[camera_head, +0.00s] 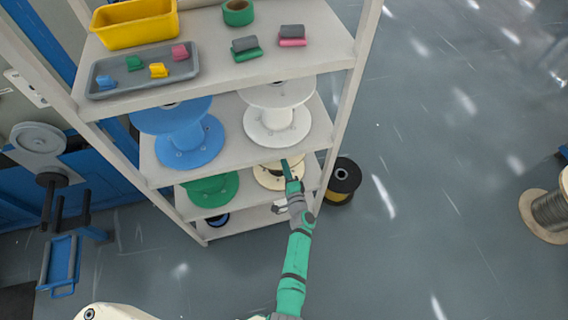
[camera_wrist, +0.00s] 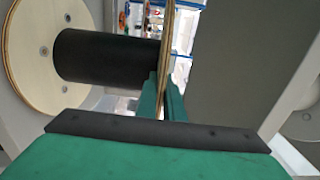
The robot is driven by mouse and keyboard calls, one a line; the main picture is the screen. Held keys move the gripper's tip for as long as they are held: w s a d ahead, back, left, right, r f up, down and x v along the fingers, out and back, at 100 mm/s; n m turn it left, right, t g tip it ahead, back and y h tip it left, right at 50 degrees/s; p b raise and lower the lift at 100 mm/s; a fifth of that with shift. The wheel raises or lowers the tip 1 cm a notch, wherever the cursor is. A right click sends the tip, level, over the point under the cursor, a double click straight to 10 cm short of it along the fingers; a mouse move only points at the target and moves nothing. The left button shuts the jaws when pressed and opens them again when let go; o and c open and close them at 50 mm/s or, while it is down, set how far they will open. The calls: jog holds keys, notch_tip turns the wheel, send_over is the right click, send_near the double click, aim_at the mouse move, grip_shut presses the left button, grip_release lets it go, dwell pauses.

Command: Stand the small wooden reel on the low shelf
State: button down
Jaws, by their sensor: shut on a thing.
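The small wooden reel (camera_head: 266,180) has pale wooden flanges and is at the low shelf, right of a green reel (camera_head: 212,190). In the wrist view the wooden reel (camera_wrist: 28,58) shows one flange face-on, a dark core, and the other flange edge-on. My gripper (camera_head: 287,168) reaches in from the front right. In the wrist view my gripper (camera_wrist: 164,98) is shut on the rim of the edge-on flange. The low shelf (camera_head: 246,196) is partly hidden by the reels and my arm. I cannot tell whether the reel's underside touches it.
The shelf above holds a blue reel (camera_head: 182,138) and a white reel (camera_head: 277,118). The top shelf has a yellow bin (camera_head: 135,28), a grey tray (camera_head: 105,88) and small parts. A black reel (camera_head: 342,181) stands on the floor beside the rack's right post. Floor to the right is mostly clear.

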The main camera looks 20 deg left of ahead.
jog(key=c, duration=1.8)
grip_release()
jog(key=shift+f, duration=0.1)
jog(key=shift+f, duration=0.1)
jog(key=shift+s+d, duration=0.2)
jog(key=shift+d, duration=0.15)
jog(key=v, duration=1)
jog(key=shift+s+a, duration=0.1)
